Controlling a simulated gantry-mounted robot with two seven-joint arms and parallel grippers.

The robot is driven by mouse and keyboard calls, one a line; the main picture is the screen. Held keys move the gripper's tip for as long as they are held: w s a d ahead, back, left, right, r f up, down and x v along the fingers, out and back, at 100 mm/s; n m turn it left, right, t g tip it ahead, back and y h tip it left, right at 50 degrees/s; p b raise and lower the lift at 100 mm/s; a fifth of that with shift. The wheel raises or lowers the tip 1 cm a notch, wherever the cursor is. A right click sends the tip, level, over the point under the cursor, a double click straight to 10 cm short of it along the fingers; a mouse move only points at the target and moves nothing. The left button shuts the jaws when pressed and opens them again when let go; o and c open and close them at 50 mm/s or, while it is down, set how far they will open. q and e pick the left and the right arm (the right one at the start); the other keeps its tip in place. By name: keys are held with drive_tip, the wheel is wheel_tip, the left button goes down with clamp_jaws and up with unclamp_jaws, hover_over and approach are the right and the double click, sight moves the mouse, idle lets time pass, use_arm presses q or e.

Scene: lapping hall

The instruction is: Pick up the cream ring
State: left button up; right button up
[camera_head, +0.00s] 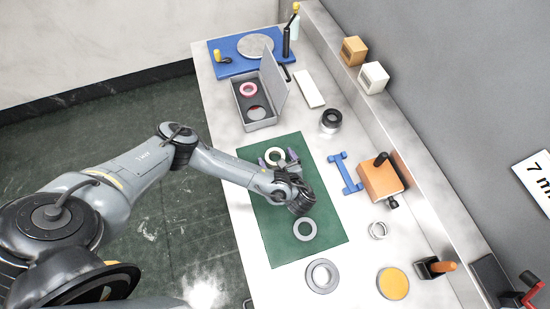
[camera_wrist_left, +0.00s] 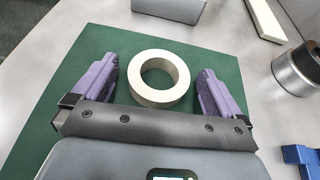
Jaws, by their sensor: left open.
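The cream ring (camera_head: 275,156) lies flat on the green mat (camera_head: 275,245), near the mat's far end. In the left wrist view the cream ring (camera_wrist_left: 139,82) sits between the two purple fingers, with a gap to each. My left gripper (camera_head: 277,158) is open over the mat, its fingertips on either side of the ring. In the left wrist view the gripper (camera_wrist_left: 158,82) holds nothing. I cannot tell its exact height above the mat. My right gripper is not in view.
A grey ring (camera_head: 304,239) lies on the mat below the gripper. An open grey box (camera_head: 247,118) with a pink ring (camera_head: 248,89) stands beyond the mat. To the right are a blue bracket (camera_head: 340,172), an orange block (camera_head: 376,183) and a dark cylinder (camera_head: 330,122).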

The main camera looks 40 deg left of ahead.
use_arm(q)
drive_tip(key=shift+a, duration=0.1)
drive_tip(key=shift+c, duration=0.5)
drive_tip(key=c, duration=1.1)
